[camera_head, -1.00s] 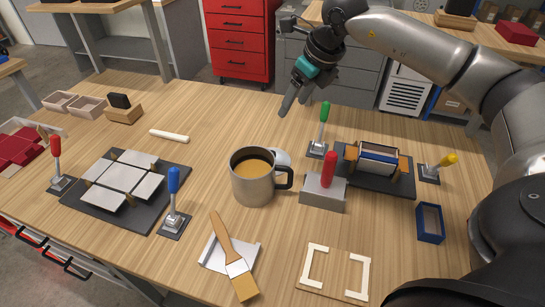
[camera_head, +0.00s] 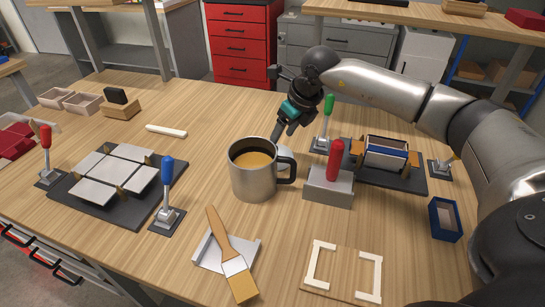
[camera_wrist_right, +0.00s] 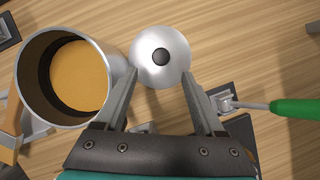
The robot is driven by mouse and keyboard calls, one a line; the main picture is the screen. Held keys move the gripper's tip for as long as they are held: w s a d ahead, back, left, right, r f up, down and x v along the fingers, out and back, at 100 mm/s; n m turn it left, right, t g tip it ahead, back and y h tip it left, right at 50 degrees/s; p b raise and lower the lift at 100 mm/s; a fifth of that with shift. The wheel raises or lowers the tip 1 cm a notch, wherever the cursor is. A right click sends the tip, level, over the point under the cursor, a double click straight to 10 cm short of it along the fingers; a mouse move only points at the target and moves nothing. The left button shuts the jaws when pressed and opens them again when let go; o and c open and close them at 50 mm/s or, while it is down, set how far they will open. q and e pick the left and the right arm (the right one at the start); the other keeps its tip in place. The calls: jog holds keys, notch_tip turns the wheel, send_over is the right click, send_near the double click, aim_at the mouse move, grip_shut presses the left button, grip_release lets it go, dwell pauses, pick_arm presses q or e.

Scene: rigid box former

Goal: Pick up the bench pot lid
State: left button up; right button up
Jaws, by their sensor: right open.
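The bench pot lid is a round silver disc with a black knob (camera_wrist_right: 161,57). In the head view a pale part of it (camera_head: 286,160) shows behind the mug; the rest is hidden. The silver pot (camera_head: 253,176) with a black handle holds a tan-orange content and stands right beside the lid. My right gripper (camera_head: 279,133) is open and points down above the lid. In the right wrist view its two fingers (camera_wrist_right: 160,78) reach to either side of the lid's near edge, with nothing held. My left gripper is not in view.
A green-handled clamp (camera_head: 327,125) stands just right of the gripper. A grey block with a red handle (camera_head: 329,184) is right of the pot. A brush (camera_head: 231,257) lies in front.

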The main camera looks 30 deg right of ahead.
jog(key=shift+w+b+x, duration=0.2)
jog(key=shift+b+x, duration=0.05)
jog(key=shift+x, duration=1.2)
jog(key=shift+w+b+x, duration=0.2)
jog(key=shift+b+x, duration=0.05)
jog(key=shift+x, duration=1.2)
jog(key=shift+r, duration=0.25)
grip_shut()
